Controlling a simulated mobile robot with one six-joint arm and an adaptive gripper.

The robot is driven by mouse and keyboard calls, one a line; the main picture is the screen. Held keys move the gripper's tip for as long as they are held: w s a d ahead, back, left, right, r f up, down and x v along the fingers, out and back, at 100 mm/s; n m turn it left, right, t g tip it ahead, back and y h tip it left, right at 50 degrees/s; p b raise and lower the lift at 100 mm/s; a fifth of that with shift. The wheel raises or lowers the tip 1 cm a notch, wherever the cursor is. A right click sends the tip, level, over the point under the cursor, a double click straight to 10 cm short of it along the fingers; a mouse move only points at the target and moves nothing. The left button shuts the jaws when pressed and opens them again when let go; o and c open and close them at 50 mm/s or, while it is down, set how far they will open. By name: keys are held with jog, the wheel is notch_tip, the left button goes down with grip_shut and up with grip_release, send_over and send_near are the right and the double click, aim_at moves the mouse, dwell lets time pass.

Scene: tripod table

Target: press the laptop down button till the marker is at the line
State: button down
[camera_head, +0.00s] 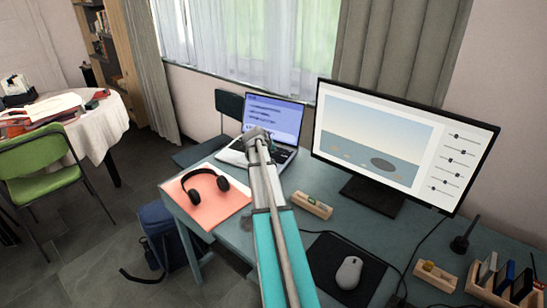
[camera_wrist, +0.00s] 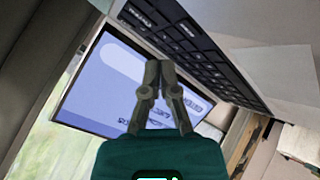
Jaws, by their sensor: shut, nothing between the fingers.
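The laptop (camera_head: 283,112) stands open at the back of the desk, with lines of text on its blue screen. In the wrist view its screen (camera_wrist: 90,88) shows a pale rounded bar and text, tilted in the picture, and its dark keyboard (camera_wrist: 190,42) runs across the top. My gripper (camera_wrist: 159,64) is shut and empty, its fingertips appearing over the screen's edge near the keyboard. I cannot tell if they touch anything. In the head view my arm covers part of the laptop. I cannot make out the down button, the marker or the line.
A large monitor (camera_head: 400,140) stands right of the laptop. Headphones (camera_head: 205,182) lie on a pink folder (camera_head: 213,210) at the left. A small wooden block (camera_head: 313,205), a mouse (camera_head: 349,272) on a dark mat and a wooden organiser (camera_head: 500,290) are further right.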

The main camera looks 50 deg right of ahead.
jog(key=shift+r+p, duration=1.25)
jog(key=shift+r, duration=0.25)
jog(key=s+a+r+n+y+p, duration=0.1)
jog(key=a+y+p, duration=0.2)
jog(key=a, duration=1.3)
jog(key=s+a+r+n+y+p, duration=0.1)
jog(key=a+n+y+p, duration=0.15)
jog(key=a, duration=1.35)
jog(key=s+a+r+n+g+y+p, duration=0.1)
jog(key=s+a, duration=0.4)
jog(key=a, duration=0.7)
jog(key=s+a+r+n+g+y+p, duration=0.1)
jog(key=s+a+p, duration=0.3)
jog(key=a, duration=0.7)
jog(key=shift+s+a+r+g+y, duration=0.35)
jog(key=shift+s+r+y, duration=0.25)
jog(key=shift+s, duration=0.5)
jog(key=shift+d, duration=0.1)
